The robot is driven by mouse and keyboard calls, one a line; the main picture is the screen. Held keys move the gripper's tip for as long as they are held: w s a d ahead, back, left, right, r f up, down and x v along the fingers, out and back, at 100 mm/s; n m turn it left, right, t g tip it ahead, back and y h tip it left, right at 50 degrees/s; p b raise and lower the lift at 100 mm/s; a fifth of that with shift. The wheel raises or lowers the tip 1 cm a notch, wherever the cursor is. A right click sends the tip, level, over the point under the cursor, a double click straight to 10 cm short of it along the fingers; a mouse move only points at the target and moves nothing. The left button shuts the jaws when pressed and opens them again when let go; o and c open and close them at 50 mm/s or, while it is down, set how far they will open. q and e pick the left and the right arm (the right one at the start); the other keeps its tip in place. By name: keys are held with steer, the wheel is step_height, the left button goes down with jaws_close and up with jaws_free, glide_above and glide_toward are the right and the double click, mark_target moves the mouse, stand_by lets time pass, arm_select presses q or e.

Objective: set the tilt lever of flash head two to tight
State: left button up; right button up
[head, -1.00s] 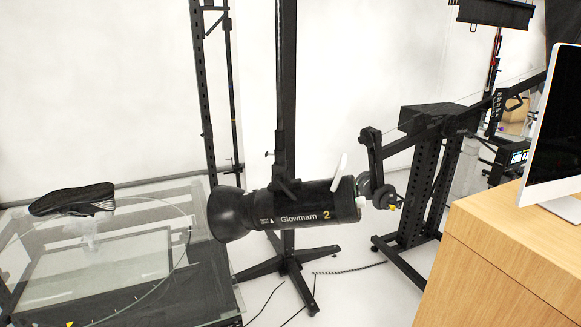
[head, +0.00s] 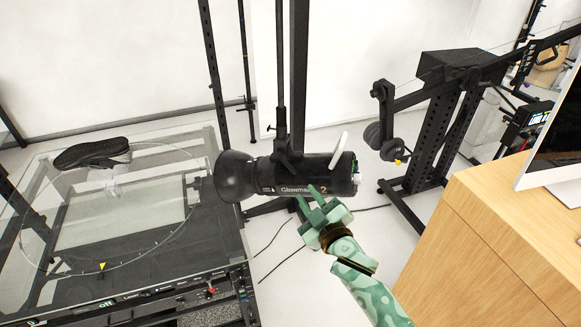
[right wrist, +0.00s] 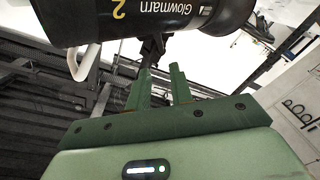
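Flash head two (head: 300,176) is a black cylinder marked "Glowmarn 2", with a wide black reflector at its left end and a pale handle (head: 339,150) near its right end. It hangs on a black stand by a bracket (head: 287,150). My right gripper (head: 307,197) is just below and in front of the head's barrel and partly covers the label. In the right wrist view the two green fingers (right wrist: 162,88) are apart with nothing between them. A dark bracket-like part (right wrist: 152,47) shows beyond the fingertips. I cannot make out the tilt lever clearly. My left gripper is not in view.
A glass turntable (head: 40,250) with a black shoe (head: 92,153) is at left. A wooden desk (head: 500,240) with a monitor (head: 560,150) is at right. A black stand with a weighted arm (head: 440,110) is behind. Cables lie on the floor.

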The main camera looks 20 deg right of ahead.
mark_target(288, 166)
steer(key=w, duration=0.7)
steer(key=w+a, duration=0.1)
steer(key=w, duration=0.3)
steer(key=shift+w, duration=0.25)
jaws_close()
